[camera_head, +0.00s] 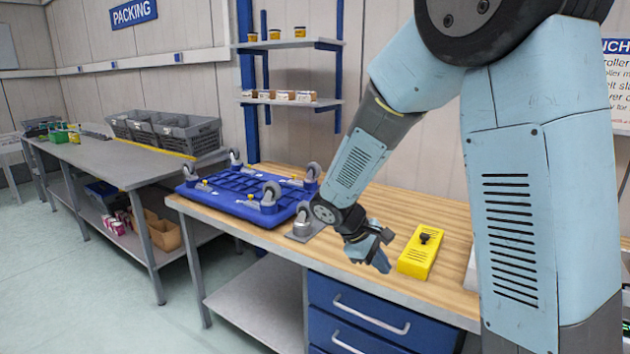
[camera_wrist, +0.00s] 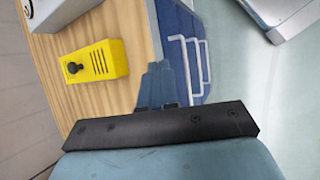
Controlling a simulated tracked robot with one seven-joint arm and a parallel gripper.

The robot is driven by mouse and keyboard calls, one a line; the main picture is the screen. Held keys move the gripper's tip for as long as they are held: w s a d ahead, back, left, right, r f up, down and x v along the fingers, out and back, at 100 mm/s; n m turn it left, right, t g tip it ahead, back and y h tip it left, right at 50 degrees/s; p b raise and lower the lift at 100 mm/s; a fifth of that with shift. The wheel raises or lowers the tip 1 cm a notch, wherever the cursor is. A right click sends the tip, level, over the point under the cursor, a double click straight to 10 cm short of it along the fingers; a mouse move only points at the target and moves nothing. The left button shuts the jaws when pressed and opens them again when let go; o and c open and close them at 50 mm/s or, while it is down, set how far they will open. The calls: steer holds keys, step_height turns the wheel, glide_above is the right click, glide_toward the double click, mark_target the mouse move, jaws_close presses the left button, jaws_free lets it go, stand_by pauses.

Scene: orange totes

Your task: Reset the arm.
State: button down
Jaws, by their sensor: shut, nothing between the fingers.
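My arm reaches down from the right side of the head view, bent at the elbow. My gripper (camera_head: 382,263) hangs over the front edge of the wooden workbench, to the left of a yellow box and apart from it. In the wrist view the fingers of my gripper (camera_wrist: 157,84) are together, with nothing between them. The yellow box (camera_head: 419,254) has a black knob on top and lies on the bench. It also shows in the wrist view (camera_wrist: 103,63), left of the fingers.
A blue wheeled dolly (camera_head: 240,197) lies wheels-up on the wooden bench (camera_head: 440,212), left of my arm. Blue drawers (camera_head: 375,315) with pale handles sit under the bench. A grey packing table (camera_head: 110,160) carries grey crates (camera_head: 165,130). Floor (camera_head: 60,270) at the left is clear.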

steer(key=s+d+r+m+t+y, duration=0.2)
steer(key=s+d+r+m+y, duration=0.1)
steer(key=s+r, duration=0.6)
steer(key=s+d+r+m+t+y, duration=0.2)
steer(key=s+d+r+m+y, duration=0.1)
steer(key=s+d+r+m, duration=0.2)
steer(key=s+r+m, duration=0.2)
steer(key=s+r, duration=0.2)
steer(key=s, duration=0.1)
steer(key=shift+s+t+y, duration=0.35)
steer(key=shift+t+y, duration=0.05)
steer(key=shift+d, duration=0.15)
stand_by(0.4)
